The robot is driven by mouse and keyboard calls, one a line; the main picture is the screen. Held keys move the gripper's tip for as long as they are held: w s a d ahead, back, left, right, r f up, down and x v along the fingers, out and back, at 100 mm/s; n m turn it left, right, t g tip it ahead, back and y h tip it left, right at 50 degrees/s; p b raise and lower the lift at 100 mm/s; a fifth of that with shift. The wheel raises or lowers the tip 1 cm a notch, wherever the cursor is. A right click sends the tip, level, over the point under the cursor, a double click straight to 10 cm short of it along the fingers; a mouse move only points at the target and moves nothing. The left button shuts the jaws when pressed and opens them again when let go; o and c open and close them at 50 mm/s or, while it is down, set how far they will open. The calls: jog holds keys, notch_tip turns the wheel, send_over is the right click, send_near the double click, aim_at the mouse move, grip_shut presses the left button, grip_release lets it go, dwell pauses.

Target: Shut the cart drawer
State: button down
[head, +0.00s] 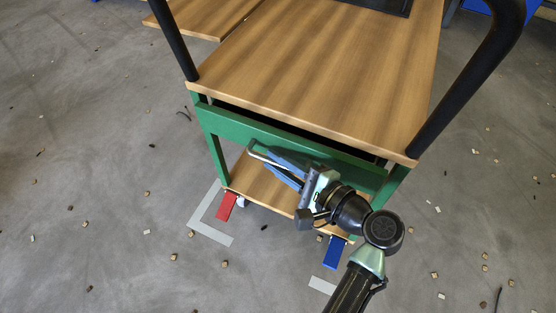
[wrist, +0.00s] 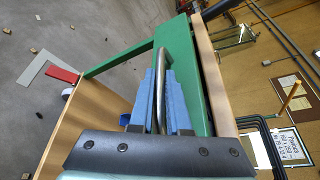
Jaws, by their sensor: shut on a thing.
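The cart's green drawer front (head: 250,130) lies just under the wooden top (head: 320,75). A dark gap shows between the two; how far out the drawer stands is hard to judge. A bent metal handle (head: 262,156) is on the drawer front. My gripper (head: 283,165) reaches it from the lower right, with its blue fingers at the handle. In the wrist view, the handle (wrist: 161,80) runs between the two fingers of my gripper (wrist: 160,98), which is shut on it. The green drawer front (wrist: 180,60) is right beyond the fingers.
Black posts (head: 175,40) rise at both sides of the cart. A lower wooden shelf (head: 262,187) lies below the drawer. Red (head: 226,206) and blue (head: 334,251) pieces and grey floor marks (head: 208,226) are near the cart's feet. Small blocks litter the open floor.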

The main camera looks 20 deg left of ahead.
aim_at(289, 146)
dwell(0.4)
jog(key=w, duration=0.4)
jog(key=shift+w+d, duration=0.2)
jog(key=shift+w, duration=0.1)
jog(key=c, duration=1.2)
grip_release()
jog(key=shift+o, duration=0.2)
jog(key=p+v, duration=0.4)
jog(key=v, duration=0.9)
